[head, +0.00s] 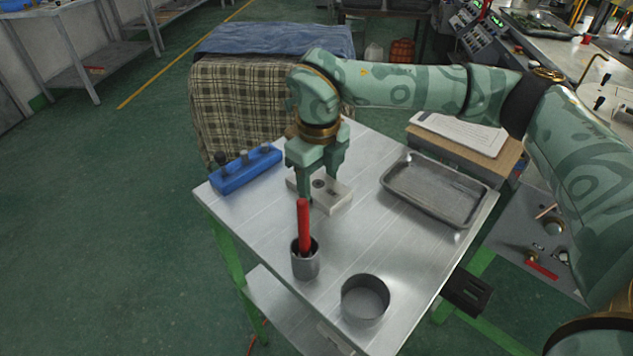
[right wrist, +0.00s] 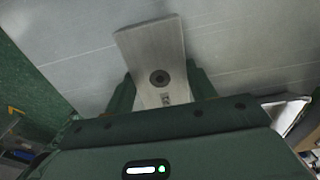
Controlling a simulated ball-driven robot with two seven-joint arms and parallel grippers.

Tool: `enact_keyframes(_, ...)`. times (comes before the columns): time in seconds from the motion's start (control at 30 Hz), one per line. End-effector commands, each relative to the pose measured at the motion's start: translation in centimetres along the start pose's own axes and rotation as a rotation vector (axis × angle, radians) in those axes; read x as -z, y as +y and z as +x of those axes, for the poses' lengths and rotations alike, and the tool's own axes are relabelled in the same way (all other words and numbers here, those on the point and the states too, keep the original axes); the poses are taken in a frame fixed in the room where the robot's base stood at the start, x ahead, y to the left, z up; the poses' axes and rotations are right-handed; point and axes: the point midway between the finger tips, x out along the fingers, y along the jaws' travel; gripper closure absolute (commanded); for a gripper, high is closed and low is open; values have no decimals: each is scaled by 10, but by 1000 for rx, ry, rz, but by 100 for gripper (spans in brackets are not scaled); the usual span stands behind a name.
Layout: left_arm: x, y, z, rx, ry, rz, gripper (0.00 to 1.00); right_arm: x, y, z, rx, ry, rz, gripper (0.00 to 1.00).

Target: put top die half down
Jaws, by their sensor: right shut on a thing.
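The top die half (head: 336,198) is a pale grey metal block with a dark round hole in its upper face. It is at the table's far middle in the head view, partly hidden by my right gripper (head: 320,180). That gripper points down and is shut on the block, one finger on each side. In the right wrist view, the die half (right wrist: 152,45) reaches out between the fingers of the right gripper (right wrist: 165,88), above the metal surface. I cannot tell whether the block touches the table or another part beneath it. My left gripper is not in view.
The metal table (head: 245,225) carries a blue holder (head: 245,175) with dark knobs at left, a grey tray (head: 430,190) at right, and a cup (head: 306,262) with a red stick (head: 304,225) and a round dish (head: 365,300) in front. Bare tabletop lies between block and tray.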

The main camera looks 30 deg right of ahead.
Motion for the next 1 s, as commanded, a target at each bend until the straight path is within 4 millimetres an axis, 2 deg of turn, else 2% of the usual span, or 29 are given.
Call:
enact_keyframes(0.3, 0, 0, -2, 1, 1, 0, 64, 0, 0, 1, 1, -3, 0, 75)
enact_keyframes(0.33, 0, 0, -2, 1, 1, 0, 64, 0, 0, 1, 1, -3, 0, 36)
enact_keyframes(0.4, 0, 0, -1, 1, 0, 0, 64, 0, 0, 1, 1, -2, 0, 22)
enact_keyframes(0.73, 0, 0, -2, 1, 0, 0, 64, 0, 0, -4, 1, -4, 0, 22)
enact_keyframes(0.87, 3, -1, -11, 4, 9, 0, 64, 0, 0, -28, 2, -8, 1, 22)
enact_keyframes(1.0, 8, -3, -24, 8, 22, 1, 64, 0, 0, -64, 3, -9, 0, 22)
